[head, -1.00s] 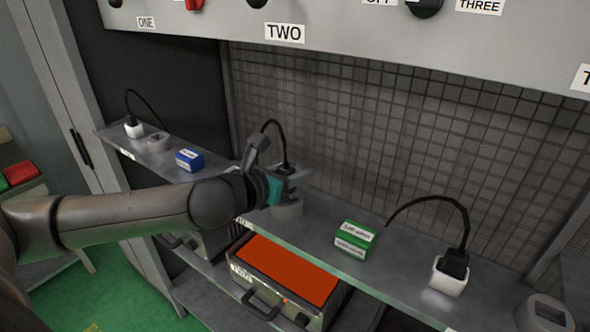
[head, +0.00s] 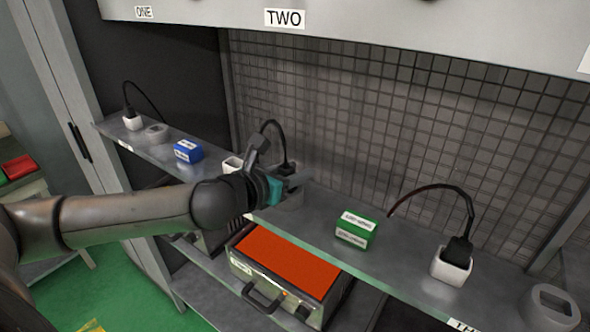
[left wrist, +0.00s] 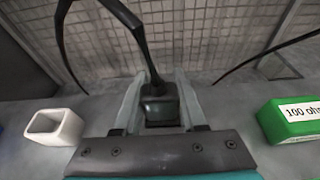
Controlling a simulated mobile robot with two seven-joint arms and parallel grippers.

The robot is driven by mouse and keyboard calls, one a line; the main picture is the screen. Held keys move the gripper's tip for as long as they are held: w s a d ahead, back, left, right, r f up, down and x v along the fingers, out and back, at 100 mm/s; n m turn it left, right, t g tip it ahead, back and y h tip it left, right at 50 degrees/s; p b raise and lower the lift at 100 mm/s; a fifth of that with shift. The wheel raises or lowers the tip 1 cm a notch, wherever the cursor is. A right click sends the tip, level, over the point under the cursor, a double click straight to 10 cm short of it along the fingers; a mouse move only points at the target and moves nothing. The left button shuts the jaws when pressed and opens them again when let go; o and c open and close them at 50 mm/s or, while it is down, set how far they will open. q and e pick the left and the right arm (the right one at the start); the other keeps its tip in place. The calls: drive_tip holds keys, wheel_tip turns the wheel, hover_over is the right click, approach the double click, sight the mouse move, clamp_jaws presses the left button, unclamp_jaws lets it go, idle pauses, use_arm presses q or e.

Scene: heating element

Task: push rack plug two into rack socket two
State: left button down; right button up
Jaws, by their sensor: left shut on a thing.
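My left gripper (head: 291,183) is over the middle of the shelf, its fingers shut on the black rack plug two (left wrist: 158,104). The plug shows between the two fingers in the left wrist view, upright, with its cable rising behind. In the head view the plug (head: 285,168) shows just behind the fingers. The grey round rack socket two (head: 289,200) is directly below the gripper, mostly hidden by it. How far the plug sits in the socket cannot be seen. My right gripper is in neither view.
An empty white holder (head: 231,166) stands left of the gripper; it also shows in the left wrist view (left wrist: 55,128). A green box (head: 355,230) is to the right, a blue box (head: 188,151) to the left. Another plug sits in a white holder (head: 452,266) near an empty grey socket (head: 549,306).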

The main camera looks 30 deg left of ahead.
use_arm(q)
drive_tip(key=shift+f, duration=0.35)
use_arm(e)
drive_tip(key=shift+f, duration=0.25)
use_arm(q)
drive_tip(key=shift+c, duration=1.9)
unclamp_jaws()
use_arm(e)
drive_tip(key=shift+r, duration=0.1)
